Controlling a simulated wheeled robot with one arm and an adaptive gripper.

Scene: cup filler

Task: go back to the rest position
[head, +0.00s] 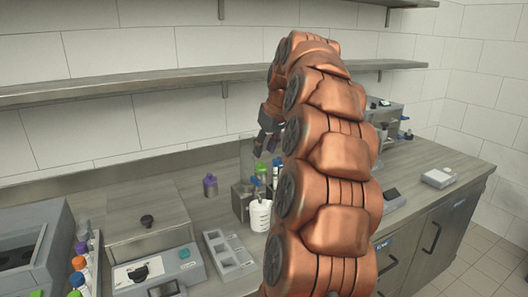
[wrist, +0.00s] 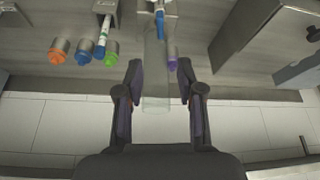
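My gripper (head: 265,142) is raised above the back of the counter, in front of the tiled wall and partly hidden by my copper-coloured arm. In the wrist view my gripper (wrist: 160,66) has its two dark fingers spread apart. A clear, see-through piece (wrist: 156,88) shows in the gap between them, with space on both sides; I cannot tell how far beyond the fingers it is. No held object shows. A white cup (head: 260,215) stands on the counter below my gripper, beside a small metal holder (head: 241,200).
A steel shelf (head: 150,88) runs along the wall near gripper height. A purple-capped bottle (head: 210,186), a grey tray (head: 228,252), a scale-like device (head: 160,275) and capped tubes (head: 80,264) stand on the left. A small white device (head: 438,178) sits on the right counter.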

